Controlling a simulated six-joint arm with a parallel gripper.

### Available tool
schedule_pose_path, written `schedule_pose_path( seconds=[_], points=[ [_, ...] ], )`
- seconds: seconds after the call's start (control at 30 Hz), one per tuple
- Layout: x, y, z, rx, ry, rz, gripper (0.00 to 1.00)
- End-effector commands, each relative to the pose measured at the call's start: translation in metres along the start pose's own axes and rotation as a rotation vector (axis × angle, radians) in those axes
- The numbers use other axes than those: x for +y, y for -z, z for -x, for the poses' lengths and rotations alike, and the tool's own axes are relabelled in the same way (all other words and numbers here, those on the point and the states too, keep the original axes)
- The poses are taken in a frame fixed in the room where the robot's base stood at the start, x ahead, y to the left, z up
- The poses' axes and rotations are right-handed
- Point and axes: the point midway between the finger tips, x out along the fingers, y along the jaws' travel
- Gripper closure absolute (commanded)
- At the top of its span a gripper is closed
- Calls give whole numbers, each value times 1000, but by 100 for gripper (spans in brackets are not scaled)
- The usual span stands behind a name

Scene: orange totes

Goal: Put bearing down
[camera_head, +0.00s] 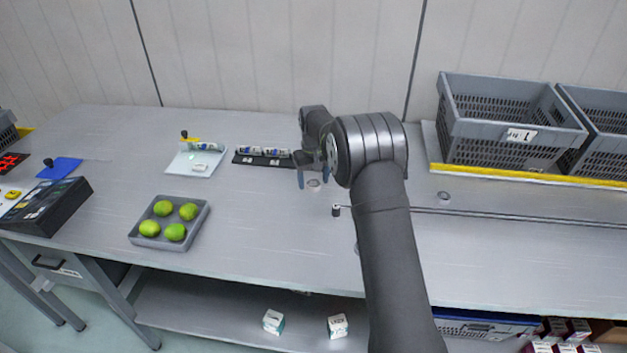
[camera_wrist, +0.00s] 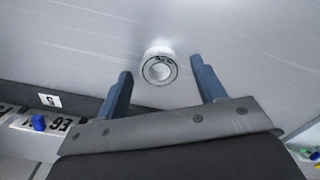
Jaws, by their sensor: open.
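A round pale ring with a grey centre, which looks like the bearing (camera_wrist: 160,68), is on the grey table in the wrist view. It also shows in the head view as a small ring (camera_head: 315,183) just below my gripper (camera_head: 314,177). In the wrist view my gripper (camera_wrist: 161,67) is open, with its two blue fingers apart and the ring between and slightly beyond their tips. I see no finger touching the ring. I cannot tell the height of the fingertips above the table.
A black rack (camera_head: 262,161) with several cylinders lies left of my gripper. Further left are a white fixture (camera_head: 194,160) and a grey tray (camera_head: 136,233) with green fruit. A small dark part (camera_head: 337,211) stands to the right. Grey crates (camera_head: 475,140) stand at the back right.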

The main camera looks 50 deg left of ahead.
Motion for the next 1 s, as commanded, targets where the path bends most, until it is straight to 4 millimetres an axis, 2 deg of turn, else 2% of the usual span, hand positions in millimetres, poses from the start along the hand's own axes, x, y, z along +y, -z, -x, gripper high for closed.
schedule_pose_path(
  seconds=[0.3,0.5,0.7,1.0],
  points=[
    [0,1,66,4,-1,0,37],
    [0,1,100,2,-1,0,37],
    [0,0,115,0,-1,-1,37],
    [0,0,117,0,-1,-1,37]
  ],
)
